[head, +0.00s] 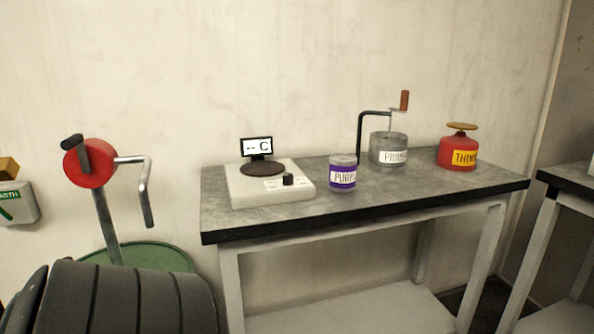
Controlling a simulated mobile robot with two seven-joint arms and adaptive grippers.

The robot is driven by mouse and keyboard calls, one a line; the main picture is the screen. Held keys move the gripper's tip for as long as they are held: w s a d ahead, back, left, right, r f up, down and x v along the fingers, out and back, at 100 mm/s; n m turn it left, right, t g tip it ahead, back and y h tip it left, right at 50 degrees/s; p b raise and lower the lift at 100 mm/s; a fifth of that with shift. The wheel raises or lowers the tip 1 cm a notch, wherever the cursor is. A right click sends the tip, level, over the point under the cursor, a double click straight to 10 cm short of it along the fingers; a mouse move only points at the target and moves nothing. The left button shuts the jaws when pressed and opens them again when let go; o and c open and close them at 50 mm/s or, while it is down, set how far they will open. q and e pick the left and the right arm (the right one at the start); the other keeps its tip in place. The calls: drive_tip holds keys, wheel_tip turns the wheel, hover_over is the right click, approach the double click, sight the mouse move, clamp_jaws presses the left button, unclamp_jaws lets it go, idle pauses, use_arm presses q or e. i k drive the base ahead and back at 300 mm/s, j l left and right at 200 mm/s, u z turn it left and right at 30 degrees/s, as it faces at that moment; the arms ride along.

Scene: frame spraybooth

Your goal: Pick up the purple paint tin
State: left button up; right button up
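The purple paint tin (343,174) stands upright near the front edge of the grey-topped workbench (400,199), about the middle of its length. It is a small clear or silvery tin with purple in its lower part and a white label reading "PURP", the rest turned out of sight. It stands just right of the white scale and in front of the primer tin, apart from the scale. Neither of my grippers is in view.
A white scale (270,192) with a small display stands left. A primer tin (388,150) with a cranked stirrer and a red thinner can (458,151) stand right. A red-wheeled crank (90,163) rises by a green drum (158,257). Bare benchtop lies right of the tin.

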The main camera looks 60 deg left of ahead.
sight(343, 167)
drive_tip(key=u, duration=1.65)
drive_tip(key=i+l, duration=0.35)
drive_tip(key=i+l+u, duration=0.1)
drive_tip(key=i+l, duration=0.2)
drive_tip(key=l, duration=0.15)
